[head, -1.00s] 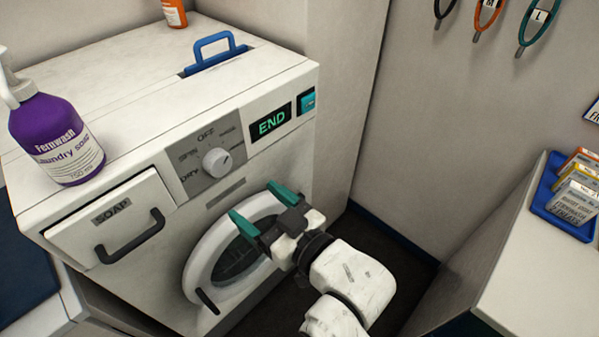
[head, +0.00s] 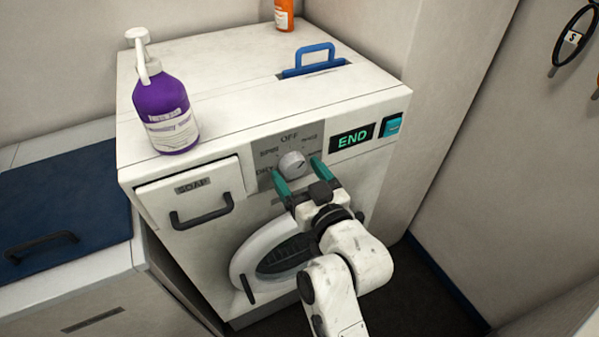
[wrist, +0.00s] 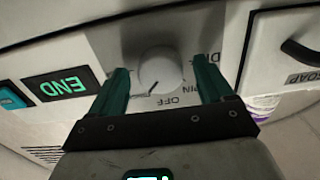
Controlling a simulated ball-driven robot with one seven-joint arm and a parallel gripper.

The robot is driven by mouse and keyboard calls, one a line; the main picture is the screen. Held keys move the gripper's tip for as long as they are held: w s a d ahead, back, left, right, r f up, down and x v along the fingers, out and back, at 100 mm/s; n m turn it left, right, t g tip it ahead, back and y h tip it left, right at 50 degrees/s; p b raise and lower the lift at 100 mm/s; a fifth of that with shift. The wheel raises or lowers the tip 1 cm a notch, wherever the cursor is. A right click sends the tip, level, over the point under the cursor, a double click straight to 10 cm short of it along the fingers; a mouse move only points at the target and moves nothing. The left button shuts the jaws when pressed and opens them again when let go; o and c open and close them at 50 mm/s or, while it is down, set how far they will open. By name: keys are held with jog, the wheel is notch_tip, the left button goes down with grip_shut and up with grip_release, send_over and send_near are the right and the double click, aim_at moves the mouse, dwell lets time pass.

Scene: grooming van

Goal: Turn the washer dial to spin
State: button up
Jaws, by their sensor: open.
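The washer (head: 240,75) is white, with a grey dial panel on its front. The round white dial (head: 292,164) has OFF above it, SPIN at upper left and DRY at left. The dial's pointer line aims to the upper right in the head view, toward a small label I cannot read clearly. My gripper (head: 297,174) is open, with its green fingers at the dial, one on each side. In the wrist view the dial (wrist: 160,72) sits between the two fingertips (wrist: 162,75), with gaps beside it; contact is not visible.
The display (head: 352,138) reads END, with a teal button (head: 392,125) beside it. The soap drawer (head: 190,195) and its black handle lie left of the dial. A purple soap bottle (head: 170,112) and a blue handle (head: 308,58) are on top.

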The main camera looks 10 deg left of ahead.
jog(key=c, duration=1)
jog(key=shift+c, duration=0.2)
jog(key=shift+w+f, duration=0.1)
jog(key=n+b, duration=0.2)
jog(key=n, duration=0.1)
jog(key=shift+d+n+b, duration=0.1)
jog(key=shift+n+b, duration=0.25)
jog(key=shift+n, duration=0.05)
jog(key=n+b, duration=0.2)
jog(key=n, duration=0.2)
jog(key=shift+n, duration=0.3)
jog(key=n+b, duration=0.3)
jog(key=n, duration=0.2)
jog(key=shift+n+b, duration=0.9)
jog(key=shift+n, duration=1.3)
